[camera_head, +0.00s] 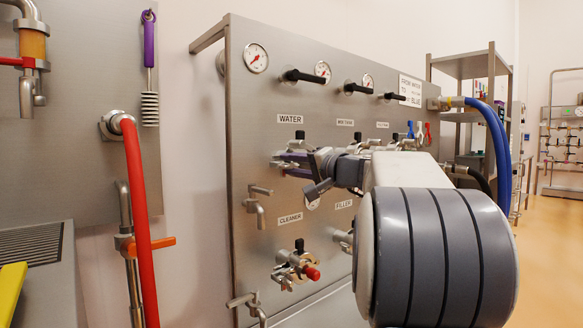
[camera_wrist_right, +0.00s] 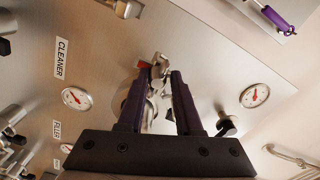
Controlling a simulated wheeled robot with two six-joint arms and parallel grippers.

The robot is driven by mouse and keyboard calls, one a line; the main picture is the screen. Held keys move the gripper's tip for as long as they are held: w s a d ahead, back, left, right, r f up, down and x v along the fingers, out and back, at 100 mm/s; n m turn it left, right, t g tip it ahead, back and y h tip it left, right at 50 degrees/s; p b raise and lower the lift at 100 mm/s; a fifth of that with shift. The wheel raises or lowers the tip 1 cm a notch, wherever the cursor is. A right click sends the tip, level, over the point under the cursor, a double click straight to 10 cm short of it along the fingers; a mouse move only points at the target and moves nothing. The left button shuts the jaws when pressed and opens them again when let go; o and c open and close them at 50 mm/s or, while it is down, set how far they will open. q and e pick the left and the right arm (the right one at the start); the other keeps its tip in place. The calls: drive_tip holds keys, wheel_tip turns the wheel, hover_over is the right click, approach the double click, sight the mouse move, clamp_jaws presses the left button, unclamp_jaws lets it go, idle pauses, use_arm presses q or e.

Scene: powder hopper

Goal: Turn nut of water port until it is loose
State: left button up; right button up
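The water port (camera_head: 297,142) is on the steel panel under the WATER label, partly hidden by my right gripper. My right gripper (camera_head: 284,164) reaches it from the right with its purple fingers. In the right wrist view the fingers stand apart, with a gap between their tips (camera_wrist_right: 160,72). The port's metal nut and clamp (camera_wrist_right: 157,66) show in and just beyond this gap. Whether a finger touches the nut I cannot tell. My left gripper is in neither view.
Below is the cleaner port (camera_head: 297,268) with a red end. Taps (camera_head: 257,203) stick out at the panel's left. Gauges (camera_head: 256,58) and black handles (camera_head: 304,76) line its top. A red hose (camera_head: 138,210) hangs left; a blue hose (camera_head: 495,135) hangs right.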

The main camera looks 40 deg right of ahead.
drive_tip(key=shift+w+f, duration=0.1)
drive_tip(key=shift+f, duration=0.2)
drive_tip(key=s+b, duration=0.3)
drive_tip(key=s, duration=0.6)
drive_tip(key=shift+d+r, duration=0.15)
drive_tip(key=shift+d, duration=0.2)
